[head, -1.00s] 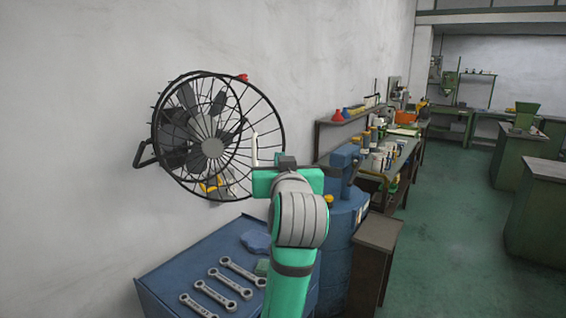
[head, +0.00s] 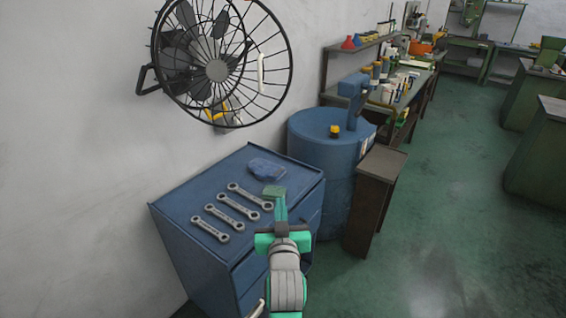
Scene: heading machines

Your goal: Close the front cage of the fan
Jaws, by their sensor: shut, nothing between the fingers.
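The fan (head: 190,50) is mounted on the wall at the upper left, its top cut off by the picture edge. Its round black front cage (head: 289,75) stands out from the rear ring on the right side, so it looks ajar. A white handle (head: 261,75) is on the cage's right half. My gripper (head: 280,202) is low in front of the blue cabinet, below and to the right of the fan and well apart from it. Its fingers are shut and hold nothing. From this angle I cannot tell its exact height.
The blue cabinet (head: 180,210) carries several wrenches (head: 225,205), a blue cloth (head: 266,169) and a green block (head: 274,191) near my fingertips in the picture. A blue drum (head: 320,150) and a brown stand (head: 378,200) are to the right. The green floor further right is clear.

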